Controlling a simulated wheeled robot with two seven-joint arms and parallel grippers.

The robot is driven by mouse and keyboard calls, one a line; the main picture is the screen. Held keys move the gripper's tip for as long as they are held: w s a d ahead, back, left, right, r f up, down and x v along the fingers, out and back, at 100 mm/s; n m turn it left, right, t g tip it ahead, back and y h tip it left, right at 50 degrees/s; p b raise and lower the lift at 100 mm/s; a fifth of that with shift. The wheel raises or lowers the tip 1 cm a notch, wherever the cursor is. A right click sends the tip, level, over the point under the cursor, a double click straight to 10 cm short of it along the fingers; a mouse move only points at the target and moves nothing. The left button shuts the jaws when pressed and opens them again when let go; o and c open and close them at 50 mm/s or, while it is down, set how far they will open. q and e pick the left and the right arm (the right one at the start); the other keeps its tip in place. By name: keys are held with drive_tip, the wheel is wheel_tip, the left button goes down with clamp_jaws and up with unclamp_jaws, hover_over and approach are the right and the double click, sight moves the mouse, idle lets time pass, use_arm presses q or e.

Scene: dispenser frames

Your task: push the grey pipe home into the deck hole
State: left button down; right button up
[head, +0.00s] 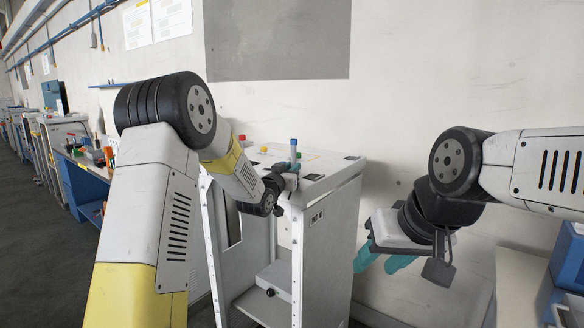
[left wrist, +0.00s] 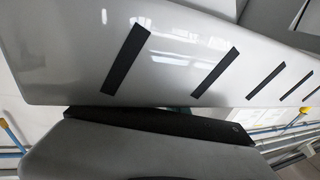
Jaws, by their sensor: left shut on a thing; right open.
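The pipe's lower end and the deck hole are hidden by the gripper, so I cannot tell how deep the pipe sits. My right gripper (head: 384,259) has teal fingers and is open and empty, to the right of the frame and lower than the deck. The left wrist view shows neither pipe nor hole.
Small yellow and red-orange items (head: 263,149) lie at the deck's back left. The frame's open lower bay holds a white drawer or shelf (head: 266,281). A blue bench with bins (head: 84,187) stands far left. A pale table with a blue box (head: 568,262) is at the right edge.

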use_arm(q)
drive_tip(key=shift+f, duration=0.15)
drive_tip(key=c, duration=1.3)
unclamp_jaws()
drive_tip(key=shift+f, duration=0.15)
drive_tip(key=shift+o, duration=0.2)
drive_tip(key=shift+s, duration=0.15)
drive_tip(key=shift+s+a+f, duration=0.1)
drive_tip(key=shift+s+a, duration=0.05)
drive_tip(key=shift+s, duration=0.15)
drive_tip(key=v, duration=0.6)
drive_tip(key=shift+s+r, duration=0.15)
drive_tip(key=shift+r, duration=0.15)
drive_tip(key=shift+s+a, duration=0.15)
drive_tip(key=shift+s, duration=0.15)
drive_tip(key=shift+r, duration=0.1)
